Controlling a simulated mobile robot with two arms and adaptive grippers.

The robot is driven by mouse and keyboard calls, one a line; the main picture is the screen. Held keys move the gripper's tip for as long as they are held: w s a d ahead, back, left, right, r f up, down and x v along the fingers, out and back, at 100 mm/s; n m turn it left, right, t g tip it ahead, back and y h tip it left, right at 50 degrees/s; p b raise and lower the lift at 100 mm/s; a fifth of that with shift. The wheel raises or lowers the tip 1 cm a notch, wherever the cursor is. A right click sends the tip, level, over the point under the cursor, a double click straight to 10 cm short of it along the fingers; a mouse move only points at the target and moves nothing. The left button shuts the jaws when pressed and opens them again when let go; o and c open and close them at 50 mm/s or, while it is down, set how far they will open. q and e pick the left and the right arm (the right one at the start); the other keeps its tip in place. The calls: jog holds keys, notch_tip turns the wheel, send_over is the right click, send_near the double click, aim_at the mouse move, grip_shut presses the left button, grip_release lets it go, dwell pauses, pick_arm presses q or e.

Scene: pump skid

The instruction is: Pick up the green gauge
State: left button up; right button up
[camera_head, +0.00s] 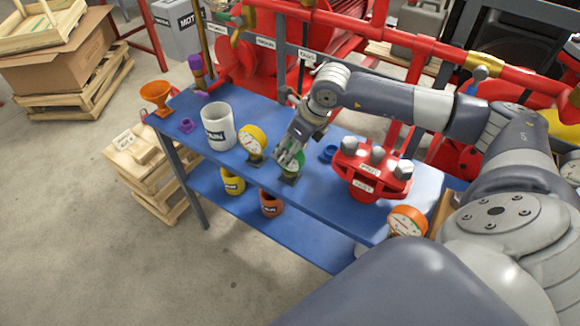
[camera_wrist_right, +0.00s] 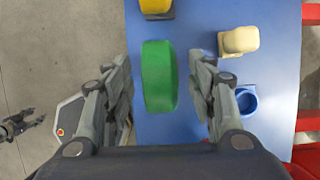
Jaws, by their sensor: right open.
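The green gauge (camera_head: 297,161) stands on the blue bench top, partly hidden by my right gripper (camera_head: 289,154) in the head view. In the right wrist view the green gauge (camera_wrist_right: 158,77) shows edge-on as a green band between the two fingers. My right gripper (camera_wrist_right: 163,75) is open, with a visible gap on each side of the gauge; I see no contact. A small dark gripper shape at the left edge of the wrist view looks like my left gripper (camera_wrist_right: 17,126); its jaw state is unclear.
A yellow gauge (camera_head: 252,143) stands left of the green one, beside a white mug (camera_head: 218,127). A blue cup (camera_head: 328,153) and a red valve block (camera_head: 370,173) stand to the right. A cream object (camera_wrist_right: 239,41) is near the right finger. Red pipes (camera_head: 420,45) run behind.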

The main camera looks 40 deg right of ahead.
jog(key=p+x, duration=0.2)
jog(key=x, duration=0.2)
jog(key=shift+w+f, duration=0.1)
jog(key=shift+w, duration=0.1)
jog(key=shift+f, duration=0.25)
grip_shut()
jog(key=shift+r, duration=0.1)
jog(key=shift+w+r+b, duration=0.1)
jog(key=shift+r+b, duration=0.35)
notch_tip(320, 180, up, 2)
jog(key=shift+r+b, duration=0.25)
jog(key=shift+b, duration=0.5)
jog(key=s+a+r+b, duration=0.1)
jog(key=s+a+b, duration=0.4)
jog(key=s, duration=0.9)
jog(key=shift+s+a+r, duration=0.25)
jog(key=shift+a, duration=0.85)
